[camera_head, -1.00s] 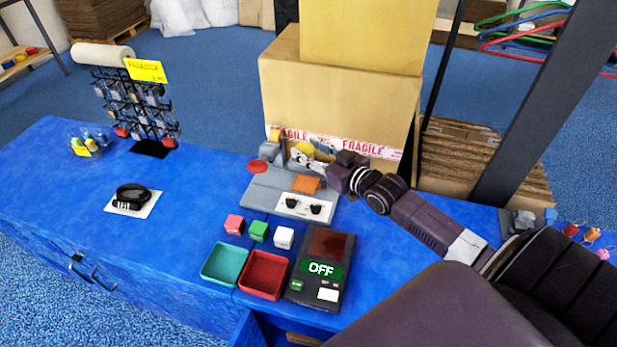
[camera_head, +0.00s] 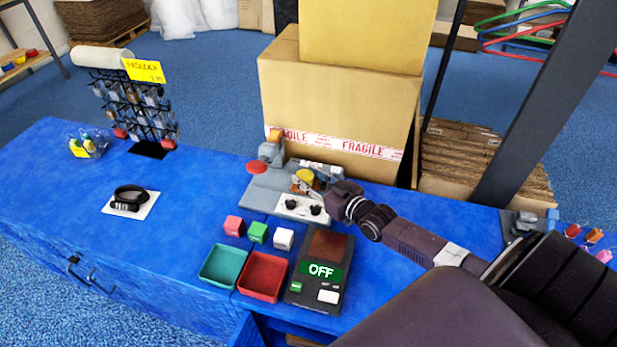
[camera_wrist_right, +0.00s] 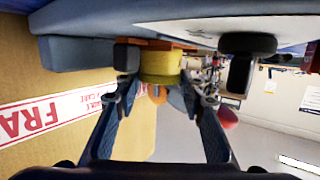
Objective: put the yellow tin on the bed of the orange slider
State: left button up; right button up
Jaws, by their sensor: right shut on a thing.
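The yellow tin (camera_head: 305,176) is held over the grey machine (camera_head: 262,194) on the blue counter; it also shows in the right wrist view (camera_wrist_right: 160,66). My right gripper (camera_head: 311,183) is shut on the tin, with one finger on each side of it in the wrist view (camera_wrist_right: 158,78). The orange slider (camera_wrist_right: 160,43) shows as a thin slab right against the tin's end in the wrist view. In the head view the tin and gripper mostly cover the slider. I cannot tell whether the tin's weight rests on it. My left gripper is not in view.
A red disc (camera_head: 257,167) and a grey post (camera_head: 271,151) stand on the machine's left. A white panel with black knobs (camera_head: 300,207) is at its front. Big cartons (camera_head: 335,105) stand close behind. Small cubes, trays (camera_head: 262,277) and a scale (camera_head: 319,268) lie in front.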

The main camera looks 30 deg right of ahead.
jog(key=o, duration=1.3)
jog(key=shift+f, duration=0.1)
jog(key=shift+r, duration=0.2)
jog(key=shift+s, duration=0.35)
jog(key=v, duration=1.1)
jog(key=shift+s+p, duration=0.15)
jog(key=shift+p, duration=0.25)
